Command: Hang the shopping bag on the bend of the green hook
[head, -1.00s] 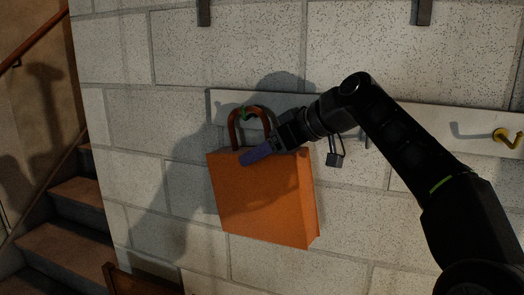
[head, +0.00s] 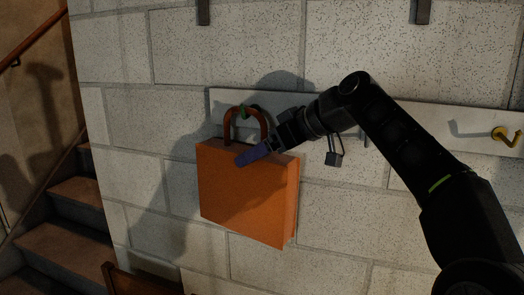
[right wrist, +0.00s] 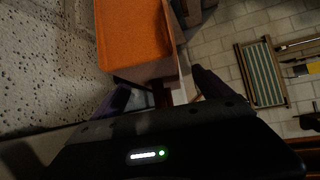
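The orange shopping bag (head: 245,195) is in front of the wall, upright and slightly turned. Its brown handle (head: 264,125) loops up over the green hook (head: 243,112), of which only a small part shows; the bag appears to hang from it. My right gripper (head: 252,155) is just in front of the bag's top edge, beside the handle. In the right wrist view its two purple fingers (right wrist: 160,92) are spread apart, with the bag (right wrist: 133,35) beyond them and part of the handle between them. They do not clamp it. My left gripper is not in view.
The hooks sit on a pale board (head: 400,120) on the block wall. A dark padlock-like item (head: 334,157) hangs right of my gripper. A yellow hook (head: 505,136) is at the far right. Stairs (head: 70,225) are at the left. A wooden chair (head: 140,283) stands below.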

